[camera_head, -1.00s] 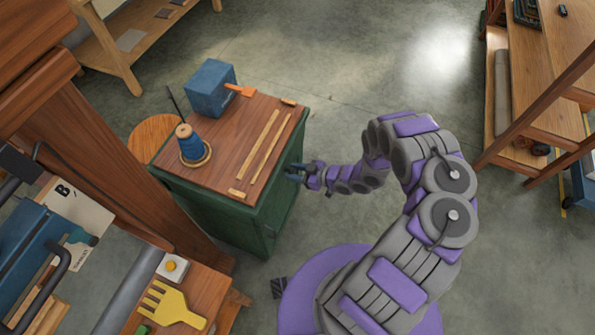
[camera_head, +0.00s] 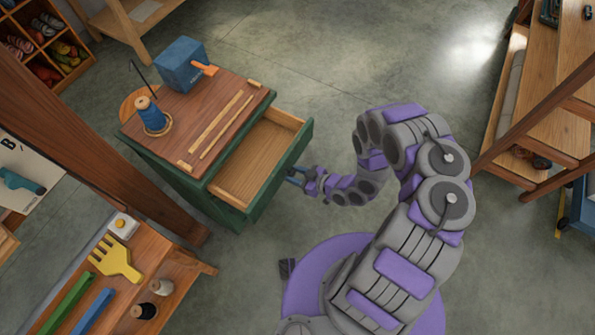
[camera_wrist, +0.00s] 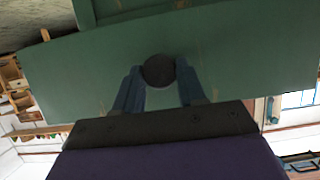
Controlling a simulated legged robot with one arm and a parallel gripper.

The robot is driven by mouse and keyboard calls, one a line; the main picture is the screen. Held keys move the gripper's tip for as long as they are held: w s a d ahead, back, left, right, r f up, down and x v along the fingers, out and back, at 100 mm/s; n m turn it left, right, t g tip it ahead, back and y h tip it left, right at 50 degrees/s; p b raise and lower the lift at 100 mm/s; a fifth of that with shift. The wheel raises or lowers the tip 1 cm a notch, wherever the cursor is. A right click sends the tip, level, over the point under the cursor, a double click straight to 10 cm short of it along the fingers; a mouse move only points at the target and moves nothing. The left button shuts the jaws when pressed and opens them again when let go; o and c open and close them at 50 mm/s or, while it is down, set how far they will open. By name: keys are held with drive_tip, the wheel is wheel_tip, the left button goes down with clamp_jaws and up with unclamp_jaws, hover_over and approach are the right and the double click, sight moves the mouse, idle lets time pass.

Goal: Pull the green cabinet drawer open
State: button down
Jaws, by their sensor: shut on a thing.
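The green cabinet (camera_head: 172,178) has a brown wooden top. Its drawer (camera_head: 255,155) is pulled out on the right side, and its bare wooden inside shows empty. My gripper (camera_head: 292,176) is at the green drawer front. In the wrist view, the drawer front (camera_wrist: 240,50) fills the upper part. A dark round knob (camera_wrist: 158,70) sits between the two blue fingers of my gripper (camera_wrist: 159,82), which is shut on it. In the head view the knob is too small to make out clearly.
On the cabinet top stand a blue thread spool (camera_head: 152,117), a blue box (camera_head: 183,64) with an orange handle, and wooden strips (camera_head: 220,124). A workbench with a yellow fork-shaped tool (camera_head: 117,258) is at lower left. A wooden rack (camera_head: 545,120) is at right. Floor between is clear.

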drive_tip(key=shift+w+a, duration=0.15)
drive_tip(key=shift+a, duration=0.2)
drive_tip(key=c, duration=1)
unclamp_jaws()
drive_tip(key=o, duration=0.3)
drive_tip(key=shift+d, duration=0.65)
drive_tip(key=shift+a, duration=0.4)
drive_tip(key=v, duration=1.8)
drive_tip(key=shift+d, duration=0.15)
drive_tip(key=shift+f, duration=0.1)
